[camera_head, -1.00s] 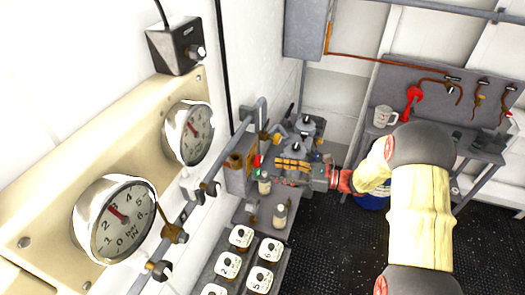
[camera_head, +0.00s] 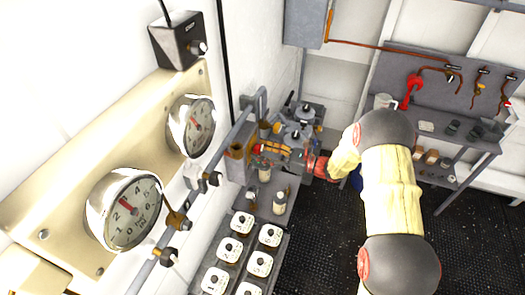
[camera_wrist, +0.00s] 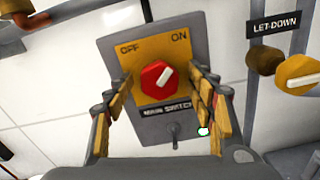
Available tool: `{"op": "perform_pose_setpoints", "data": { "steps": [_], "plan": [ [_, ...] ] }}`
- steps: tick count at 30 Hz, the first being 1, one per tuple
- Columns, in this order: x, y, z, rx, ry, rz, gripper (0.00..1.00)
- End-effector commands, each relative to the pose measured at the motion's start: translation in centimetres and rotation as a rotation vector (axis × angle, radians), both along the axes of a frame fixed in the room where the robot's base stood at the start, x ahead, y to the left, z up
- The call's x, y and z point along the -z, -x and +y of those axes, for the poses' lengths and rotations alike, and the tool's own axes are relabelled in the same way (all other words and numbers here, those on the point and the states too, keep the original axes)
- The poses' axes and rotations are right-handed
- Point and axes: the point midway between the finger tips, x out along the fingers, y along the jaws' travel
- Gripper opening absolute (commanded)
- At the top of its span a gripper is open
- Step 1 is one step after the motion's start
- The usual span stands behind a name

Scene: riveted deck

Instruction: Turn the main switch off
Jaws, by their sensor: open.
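The main switch is a grey box with a yellow plate (camera_wrist: 119,65) and a round red knob (camera_wrist: 151,88) in the wrist view. Its plate reads OFF at upper left and ON at upper right. The white mark on the knob points up and right, toward ON. My gripper (camera_wrist: 160,84) is open, with one yellow-padded finger on each side of the knob and a visible gap on both sides. I cannot tell how far the fingertips are from the plate. In the head view my gripper (camera_head: 277,149) is beside the wall-mounted boxes.
A LET DOWN label (camera_wrist: 278,27) and a yellow knob (camera_wrist: 297,72) are right of the switch. A small lever (camera_wrist: 175,134) hangs below it. Two gauges (camera_head: 124,210) are on the wall at left. A bench (camera_head: 440,170) stands at right, with dark open floor before it.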

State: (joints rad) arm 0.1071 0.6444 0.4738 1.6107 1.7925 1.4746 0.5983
Motion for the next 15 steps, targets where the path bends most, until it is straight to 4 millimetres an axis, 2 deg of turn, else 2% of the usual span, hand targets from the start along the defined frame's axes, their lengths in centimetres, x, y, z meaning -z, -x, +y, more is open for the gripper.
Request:
{"op": "perform_pose_setpoints", "data": {
  "steps": [5, 15],
  "plan": [
    [0.01, 0.01, -0.02, 0.0, 0.0, 0.0, 0.54],
    [0.0, 0.01, -0.03, 0.0, 0.0, 0.0, 0.35]
  ]
}}
